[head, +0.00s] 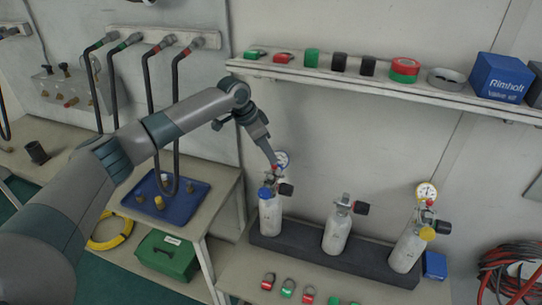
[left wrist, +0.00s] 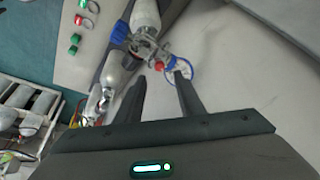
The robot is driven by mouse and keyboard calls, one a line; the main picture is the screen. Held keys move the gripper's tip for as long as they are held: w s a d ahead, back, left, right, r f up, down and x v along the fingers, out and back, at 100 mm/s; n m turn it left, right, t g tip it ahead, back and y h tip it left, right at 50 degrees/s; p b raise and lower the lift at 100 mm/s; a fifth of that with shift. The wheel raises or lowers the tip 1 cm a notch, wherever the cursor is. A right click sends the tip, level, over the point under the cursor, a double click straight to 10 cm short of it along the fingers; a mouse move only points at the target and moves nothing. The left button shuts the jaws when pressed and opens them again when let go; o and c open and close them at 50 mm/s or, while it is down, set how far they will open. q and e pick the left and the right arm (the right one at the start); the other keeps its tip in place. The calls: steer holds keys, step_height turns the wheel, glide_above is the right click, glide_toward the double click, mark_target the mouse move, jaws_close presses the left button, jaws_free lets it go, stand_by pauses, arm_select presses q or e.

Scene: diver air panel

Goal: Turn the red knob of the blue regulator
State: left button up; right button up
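The blue regulator (head: 265,193) sits on top of the leftmost of three grey cylinders on a dark base. Its blue-rimmed gauge (head: 283,159) stands above it, and it also shows in the left wrist view (left wrist: 181,68). The red knob (left wrist: 158,66) shows beside the gauge, between and beyond my fingertips. My left gripper (head: 272,162) reaches down from the upper left to the gauge and partly covers the knob in the head view. In the left wrist view its two fingers (left wrist: 161,77) are apart with nothing gripped. Contact with the knob cannot be told. My right gripper is not in view.
A middle cylinder (head: 337,233) and a right cylinder with a yellow-rimmed gauge (head: 427,192) share the dark base (head: 300,241). A shelf (head: 350,82) with rings and a blue box (head: 498,78) runs above. A blue tray (head: 185,208) lies at left.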

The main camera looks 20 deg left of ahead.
mark_target(271, 170)
arm_select(q)
steer(key=shift+p+x, duration=0.65)
steer(key=shift+x, duration=1.7)
steer(key=shift+s+a+f, duration=0.1)
steer(key=shift+s+a, duration=0.1)
jaws_close()
